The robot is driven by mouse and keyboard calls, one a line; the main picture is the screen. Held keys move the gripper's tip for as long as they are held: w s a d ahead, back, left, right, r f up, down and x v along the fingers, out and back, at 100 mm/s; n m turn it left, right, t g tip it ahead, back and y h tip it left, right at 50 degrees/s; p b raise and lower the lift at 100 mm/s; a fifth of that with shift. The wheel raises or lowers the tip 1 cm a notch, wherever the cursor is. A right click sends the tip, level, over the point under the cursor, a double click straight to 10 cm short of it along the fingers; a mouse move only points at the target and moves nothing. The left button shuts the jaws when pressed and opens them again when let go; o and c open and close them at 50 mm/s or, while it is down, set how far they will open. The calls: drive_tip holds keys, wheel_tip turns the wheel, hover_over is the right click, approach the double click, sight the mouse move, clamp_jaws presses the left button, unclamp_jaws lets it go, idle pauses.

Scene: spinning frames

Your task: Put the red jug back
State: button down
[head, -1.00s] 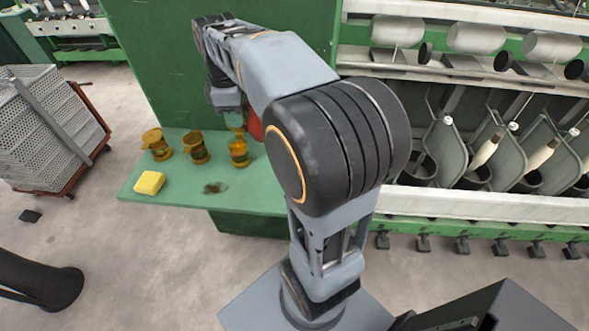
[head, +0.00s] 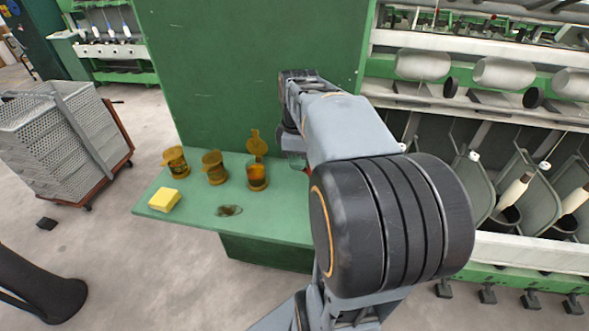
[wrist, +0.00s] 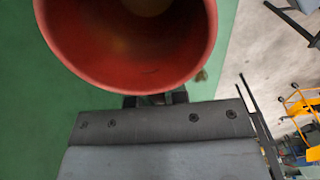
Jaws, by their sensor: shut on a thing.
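The red jug (wrist: 140,72) fills the top of the wrist view, its round mouth facing the camera and its inside partly visible. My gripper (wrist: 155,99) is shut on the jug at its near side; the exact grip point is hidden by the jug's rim. In the head view my gripper (head: 294,158) is over the right part of the green shelf (head: 190,225), and the jug is hidden behind my arm. Whether the jug touches the shelf cannot be told.
A yellow sponge (head: 164,200) and a dark stain (head: 229,210) lie in front. A green panel (head: 240,70) rises behind. The spinning machine (head: 480,110) stands right.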

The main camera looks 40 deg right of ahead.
drive_tip(key=shift+w+d+f+p, duration=0.15)
drive_tip(key=shift+w+d+f, duration=0.15)
drive_tip(key=shift+w+f, duration=0.85)
drive_tip(key=shift+w+d+f+p, duration=0.15)
drive_tip(key=shift+w+d+f, duration=0.25)
drive_tip(key=shift+f, duration=1.45)
drive_tip(key=shift+w+d+f+p, duration=0.2)
drive_tip(key=shift+w+f, duration=0.6)
drive_tip(key=shift+f, duration=0.7)
drive_tip(key=shift+f, duration=0.2)
drive_tip(key=c, duration=1.1)
unclamp_jaws()
drive_tip(key=shift+c, duration=0.2)
drive_tip(key=shift+r, duration=0.1)
